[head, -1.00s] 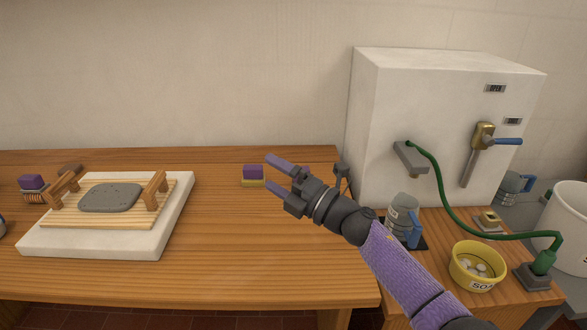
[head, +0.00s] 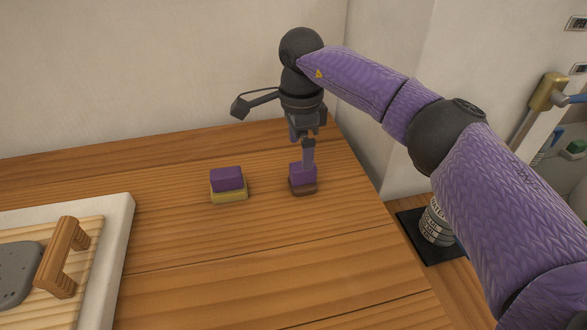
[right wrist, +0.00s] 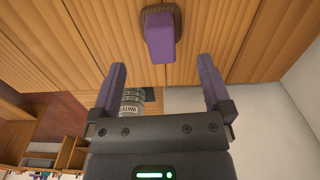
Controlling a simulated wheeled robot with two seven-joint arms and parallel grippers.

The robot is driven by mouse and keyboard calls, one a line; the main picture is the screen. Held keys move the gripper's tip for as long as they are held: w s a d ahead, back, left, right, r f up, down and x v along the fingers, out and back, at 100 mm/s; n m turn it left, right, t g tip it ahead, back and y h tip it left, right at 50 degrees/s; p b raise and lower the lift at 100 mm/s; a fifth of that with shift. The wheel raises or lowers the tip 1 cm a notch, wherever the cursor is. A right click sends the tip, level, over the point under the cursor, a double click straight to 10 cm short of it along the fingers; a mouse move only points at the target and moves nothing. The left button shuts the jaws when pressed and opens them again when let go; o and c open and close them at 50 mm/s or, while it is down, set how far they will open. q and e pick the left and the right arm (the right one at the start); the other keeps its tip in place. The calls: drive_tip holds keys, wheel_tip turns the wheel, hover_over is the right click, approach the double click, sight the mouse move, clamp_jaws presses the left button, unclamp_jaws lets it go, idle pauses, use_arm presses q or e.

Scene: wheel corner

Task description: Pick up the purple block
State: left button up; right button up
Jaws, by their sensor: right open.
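Two purple blocks show in the head view. One purple block (head: 301,179) sits on a brown base near the table's right edge, directly below my right gripper. The other purple block (head: 227,178) sits on a yellow base (head: 229,195) to its left. My right gripper (head: 307,161) points down and is open, with a finger overlapping the first block in the picture. In the right wrist view a purple block (right wrist: 160,38) on a dark oval base (right wrist: 172,14) lies beyond the open fingers (right wrist: 162,65), apart from both. My left gripper is out of view.
A white slab (head: 118,235) with a wooden board and handle (head: 62,258) stands at the left. The wooden table (head: 230,265) in front of the blocks is clear.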

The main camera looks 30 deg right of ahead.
sight(303, 177)
drive_tip(key=f+b, duration=0.1)
drive_tip(key=f, duration=0.2)
drive_tip(key=f+b, duration=0.3)
drive_tip(key=f, duration=0.2)
drive_tip(key=shift+d+f+b, duration=0.35)
drive_tip(key=shift+b, duration=0.05)
drive_tip(key=shift+f, duration=0.15)
drive_tip(key=shift+r, duration=0.2)
drive_tip(key=shift+c, duration=1.6)
drive_tip(key=c, duration=0.7)
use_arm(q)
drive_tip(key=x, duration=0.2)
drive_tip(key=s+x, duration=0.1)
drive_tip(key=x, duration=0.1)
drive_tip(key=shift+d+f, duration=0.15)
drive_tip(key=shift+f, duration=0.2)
use_arm(e)
drive_tip(key=shift+c, duration=0.4)
wheel_tip(303, 177, up, 10)
drive_tip(key=p, duration=0.5)
drive_tip(key=shift+r, duration=0.1)
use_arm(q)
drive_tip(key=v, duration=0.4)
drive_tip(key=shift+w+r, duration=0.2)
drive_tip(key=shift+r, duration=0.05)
